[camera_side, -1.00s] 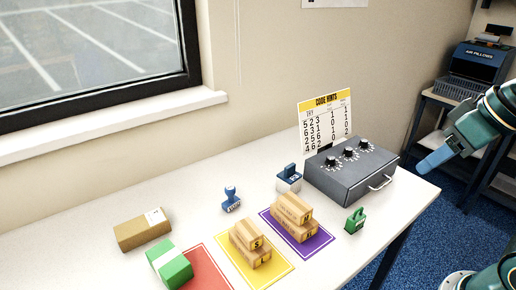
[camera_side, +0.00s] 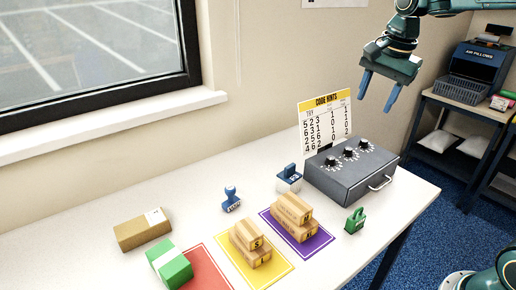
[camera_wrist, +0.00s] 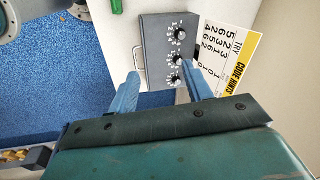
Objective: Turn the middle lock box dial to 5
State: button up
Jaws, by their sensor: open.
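The grey lock box (camera_side: 352,175) sits at the right end of the white table, with three black dials on its top and a handle on its front. The middle dial (camera_side: 349,153) is between the other two; it also shows in the wrist view (camera_wrist: 177,60). Its setting is too small to read. My gripper (camera_side: 376,102) is open and empty, high above the box with its blue fingers pointing down. In the wrist view the fingers (camera_wrist: 162,82) appear on either side of the lower part of the box, apart from it.
A code hints card (camera_side: 326,122) stands behind the box. The air above the box is free.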

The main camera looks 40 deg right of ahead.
jog(key=w+d+f+m+g, duration=0.1)
jog(key=w+d+f+m, duration=0.2)
jog(key=w+d+m, duration=0.25)
jog(key=m+g, duration=0.1)
jog(key=m, duration=0.5)
send_over(349, 148)
notch_tip(349, 148, down, 6)
jog(key=shift+a+f+y, duration=0.15)
jog(key=shift+y, duration=0.15)
notch_tip(349, 148, down, 14)
jog(key=shift+r, duration=0.1)
jog(key=shift+c, duration=0.4)
jog(key=c, duration=0.9)
